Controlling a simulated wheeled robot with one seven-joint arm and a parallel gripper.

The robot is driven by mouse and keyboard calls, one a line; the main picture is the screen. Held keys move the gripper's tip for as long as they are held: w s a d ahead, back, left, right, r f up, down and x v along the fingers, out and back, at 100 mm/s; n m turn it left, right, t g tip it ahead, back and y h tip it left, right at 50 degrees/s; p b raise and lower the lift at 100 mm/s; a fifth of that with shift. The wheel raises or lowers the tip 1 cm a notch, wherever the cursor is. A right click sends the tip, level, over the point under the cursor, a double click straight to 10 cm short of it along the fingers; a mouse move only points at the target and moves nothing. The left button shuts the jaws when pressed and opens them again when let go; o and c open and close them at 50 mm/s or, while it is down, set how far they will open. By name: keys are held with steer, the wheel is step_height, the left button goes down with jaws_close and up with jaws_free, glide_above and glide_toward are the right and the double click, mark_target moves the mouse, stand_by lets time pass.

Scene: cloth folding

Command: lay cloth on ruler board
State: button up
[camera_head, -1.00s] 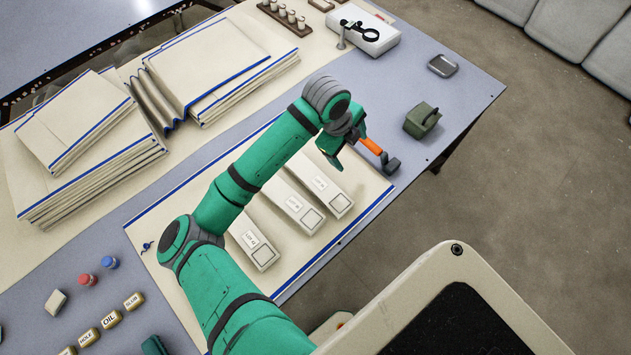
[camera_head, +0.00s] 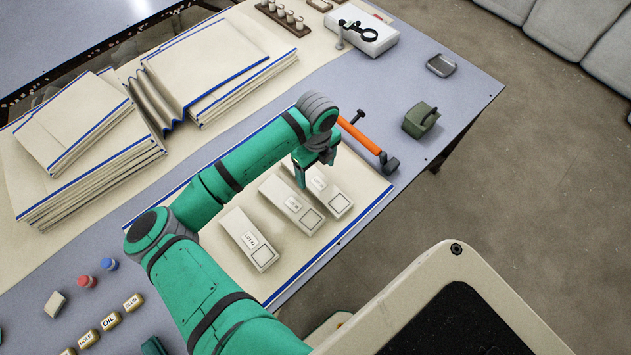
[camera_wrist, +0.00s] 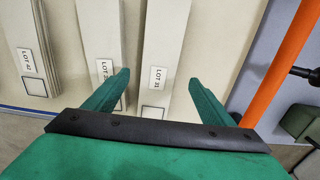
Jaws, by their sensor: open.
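Three long pale pieces with lot labels, which look like folded cloths, lie side by side on a cream sheet or board with blue edges (camera_head: 345,225). The left piece (camera_head: 240,232) reads LOT 42; the middle piece (camera_head: 285,205) and right piece (camera_head: 338,203) lie beyond it. My gripper (camera_head: 315,168) is open and empty above the middle and right pieces. In the wrist view its fingertips (camera_wrist: 158,77) are spread on either side of the right piece (camera_wrist: 166,40), which reads LOT 31. I cannot tell the height gap. I cannot make out ruler marks on any board.
An orange bar with dark ends (camera_head: 358,135) lies right of the pieces. A green box (camera_head: 421,119) and a grey tray (camera_head: 440,65) stand beyond it. Large folded cream cloths with blue edges (camera_head: 90,170) fill the left. Small labelled blocks (camera_head: 109,320) lie at lower left.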

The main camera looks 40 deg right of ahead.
mark_target(316, 181)
steer(key=f, duration=0.3)
steer(key=shift+a+f, duration=0.25)
steer(key=shift+d+f, duration=0.1)
steer(key=shift+f, duration=0.45)
steer(key=shift+s+d, duration=0.1)
steer(key=shift+s, duration=0.05)
steer(key=c, duration=1.3)
steer(key=shift+r, duration=0.1)
steer(key=shift+c, duration=0.2)
